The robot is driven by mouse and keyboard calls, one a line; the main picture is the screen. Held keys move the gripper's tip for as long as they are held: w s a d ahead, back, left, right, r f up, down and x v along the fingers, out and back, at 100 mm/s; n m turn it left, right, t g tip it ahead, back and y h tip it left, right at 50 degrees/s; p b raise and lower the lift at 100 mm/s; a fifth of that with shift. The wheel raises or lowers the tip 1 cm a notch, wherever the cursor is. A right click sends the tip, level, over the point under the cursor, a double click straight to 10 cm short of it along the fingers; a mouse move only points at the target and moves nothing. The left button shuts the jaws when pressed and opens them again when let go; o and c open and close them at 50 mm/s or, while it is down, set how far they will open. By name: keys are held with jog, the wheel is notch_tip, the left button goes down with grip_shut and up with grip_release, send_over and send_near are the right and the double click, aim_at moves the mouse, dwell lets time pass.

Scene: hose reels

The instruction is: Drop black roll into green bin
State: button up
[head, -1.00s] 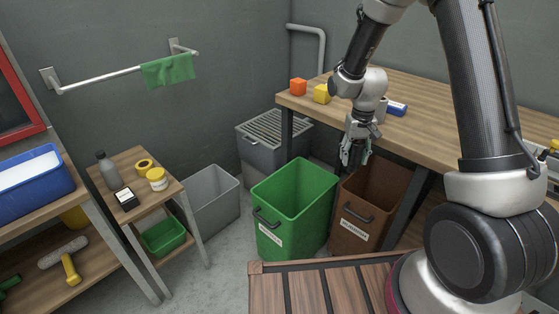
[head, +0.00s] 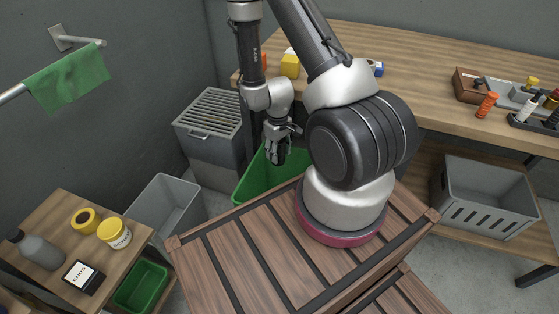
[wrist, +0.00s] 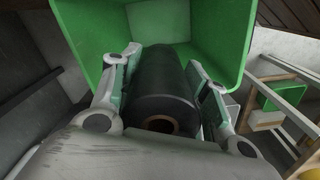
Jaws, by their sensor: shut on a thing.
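A black roll (wrist: 165,85) with a brown core sits between the two fingers of my gripper (wrist: 163,75) in the wrist view. My gripper (head: 278,158) is shut on it. In the wrist view the green bin (wrist: 225,30) opens behind the roll, with its inner walls around the roll's far end. In the head view the green bin (head: 247,180) stands behind my wooden-topped base, and my gripper is over its opening. My arm hides much of the bin. Whether the roll is below the rim cannot be told.
A grey slatted-top bin (head: 210,125) stands behind left of the green bin, and an open grey bin (head: 163,210) stands to its left. A workbench (head: 430,95) with small items is at the back right. A small side table (head: 62,215) is at the left.

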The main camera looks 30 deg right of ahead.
aim_at(282, 161)
jog(key=f+n, duration=0.2)
jog(key=n, duration=0.2)
jog(key=s+d+f+n, duration=0.1)
jog(key=f+n, duration=0.1)
jog(key=n, duration=0.2)
jog(key=f+n, duration=0.2)
jog(key=n, duration=0.2)
jog(key=shift+s+d+f, duration=0.15)
jog(key=shift+d+f, duration=0.1)
jog(key=shift+d, duration=0.05)
jog(key=w+n, duration=0.1)
jog(key=n, duration=0.1)
jog(key=shift+n, duration=0.3)
jog(key=shift+w+f+n, duration=0.1)
jog(key=shift+n, duration=0.3)
jog(key=shift+f, duration=2.9)
jog(key=o, duration=1.2)
